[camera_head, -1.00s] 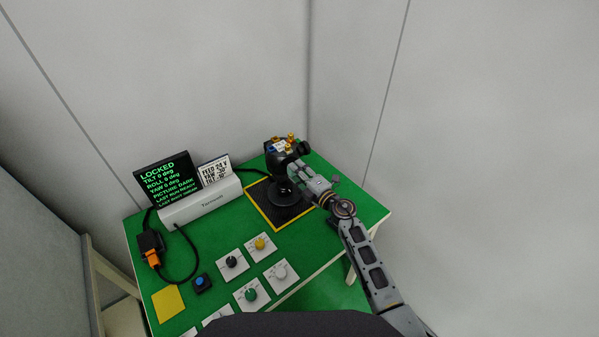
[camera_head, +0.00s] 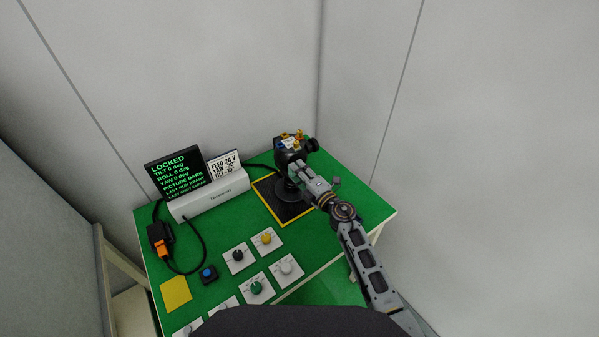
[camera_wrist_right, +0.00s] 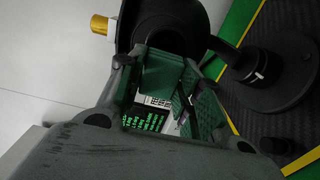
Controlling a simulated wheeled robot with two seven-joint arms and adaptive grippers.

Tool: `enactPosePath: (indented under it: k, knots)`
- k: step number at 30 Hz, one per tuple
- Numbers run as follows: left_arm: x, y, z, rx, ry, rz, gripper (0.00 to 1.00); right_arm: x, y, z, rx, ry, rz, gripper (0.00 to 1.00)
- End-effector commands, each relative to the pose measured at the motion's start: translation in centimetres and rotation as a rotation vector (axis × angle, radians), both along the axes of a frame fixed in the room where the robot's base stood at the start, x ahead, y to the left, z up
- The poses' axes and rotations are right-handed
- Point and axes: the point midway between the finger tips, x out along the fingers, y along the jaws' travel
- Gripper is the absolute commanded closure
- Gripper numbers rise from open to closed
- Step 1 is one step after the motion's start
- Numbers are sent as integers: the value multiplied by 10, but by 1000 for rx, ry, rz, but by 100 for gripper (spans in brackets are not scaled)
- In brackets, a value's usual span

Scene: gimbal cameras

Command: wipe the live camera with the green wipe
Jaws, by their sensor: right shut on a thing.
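The live camera (camera_head: 290,150) is a black gimbal unit with coloured knobs on top, on a round black base at the back of the green table. My right gripper (camera_head: 297,168) is at the camera's front right side, close against it. In the right wrist view the gripper (camera_wrist_right: 162,88) is shut on the green wipe (camera_wrist_right: 160,73), whose folds show between the fingers. The camera's dark round housing (camera_wrist_right: 165,18) is just beyond the wipe; whether they touch is unclear. The wipe cannot be made out in the head view. My left gripper is not in view.
A yellow-edged black mat (camera_head: 268,196) lies under the camera. To the left stand a screen (camera_head: 176,174) reading LOCKED and PICTURE DARK, a white feed card (camera_head: 224,165) and a white box (camera_head: 208,195). Several knob plates, a blue button (camera_head: 208,273) and a yellow square (camera_head: 175,293) lie in front.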

Motion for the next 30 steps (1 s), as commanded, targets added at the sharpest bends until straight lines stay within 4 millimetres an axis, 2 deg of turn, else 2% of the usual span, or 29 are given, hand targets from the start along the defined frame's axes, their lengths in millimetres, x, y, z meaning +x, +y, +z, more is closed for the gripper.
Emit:
enactPosePath:
  k: [7,30]
  knots:
    - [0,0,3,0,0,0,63,-6,-4,0,-1,1,1,84]
    - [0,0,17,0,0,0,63,-43,-32,0,-1,1,-1,84]
